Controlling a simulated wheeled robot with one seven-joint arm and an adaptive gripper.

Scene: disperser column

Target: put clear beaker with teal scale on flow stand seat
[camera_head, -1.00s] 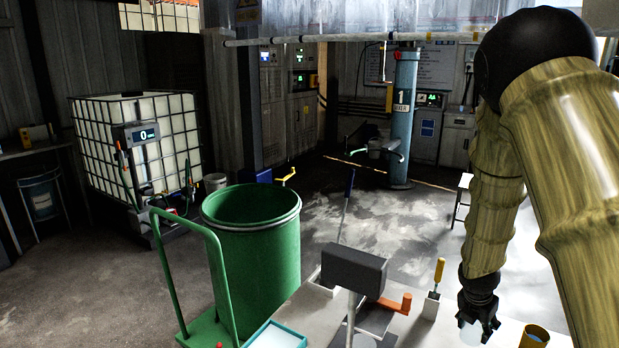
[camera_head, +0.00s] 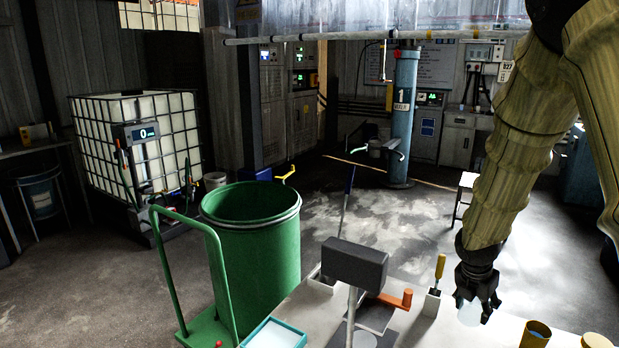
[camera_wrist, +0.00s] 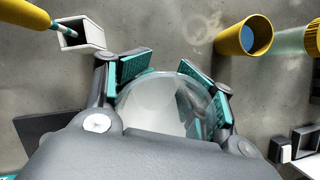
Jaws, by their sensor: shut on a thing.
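My gripper (camera_head: 476,308) is shut on a clear, rounded glass vessel, the clear beaker (camera_head: 468,314), above the right part of the pale bench. In the wrist view the beaker (camera_wrist: 165,105) sits between the teal-padded fingers of my gripper (camera_wrist: 170,80). No teal scale can be made out on it. A stand with a dark box head (camera_head: 355,268) on a pale post is left of my gripper.
A yellow-handled tool stands in a white holder (camera_head: 431,303) just left of my gripper. A yellow cup (camera_head: 536,334) is at right. An orange handle (camera_head: 395,301) juts out beside the stand. A teal-rimmed tray (camera_head: 275,334) and green drum (camera_head: 252,255) are further left.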

